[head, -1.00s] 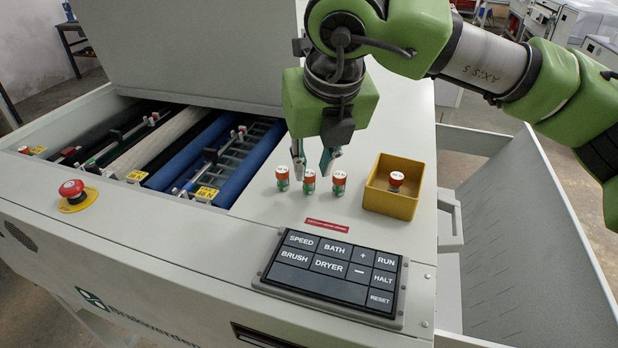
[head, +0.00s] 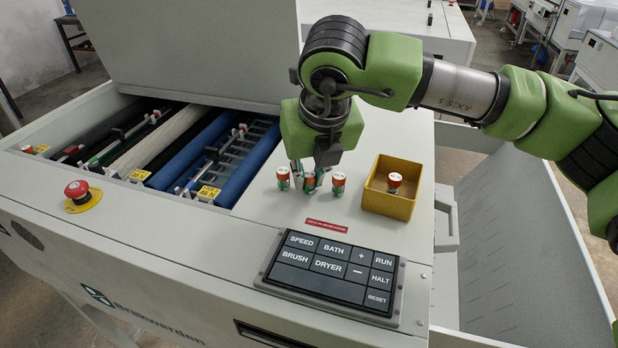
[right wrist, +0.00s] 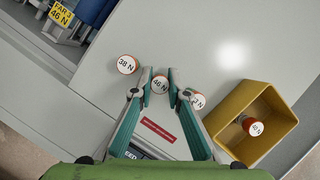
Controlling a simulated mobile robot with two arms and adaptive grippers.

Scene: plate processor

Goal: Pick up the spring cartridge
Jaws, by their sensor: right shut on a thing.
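Three spring cartridges with orange caps and green lower bodies stand in a row on the machine's top: the left one (head: 283,178), marked 38 N in the wrist view (right wrist: 127,64), the middle one (head: 309,183), marked 46 N (right wrist: 160,85), and the right one (head: 338,184), whose label is partly covered by a finger. My right gripper (right wrist: 160,88) is shut on the 46 N cartridge, with one green-padded finger on each side. In the head view it comes down from behind the row. The cartridge looks upright at deck level. My left gripper is not in view.
A yellow bin (head: 414,208) right of the row holds another orange-capped cartridge (head: 394,182). A keypad (head: 330,272) lies in front. The open roller bay (head: 190,150) with yellow labels is at left, with a red emergency button (head: 76,190). The neighbouring cartridges stand close to my fingers.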

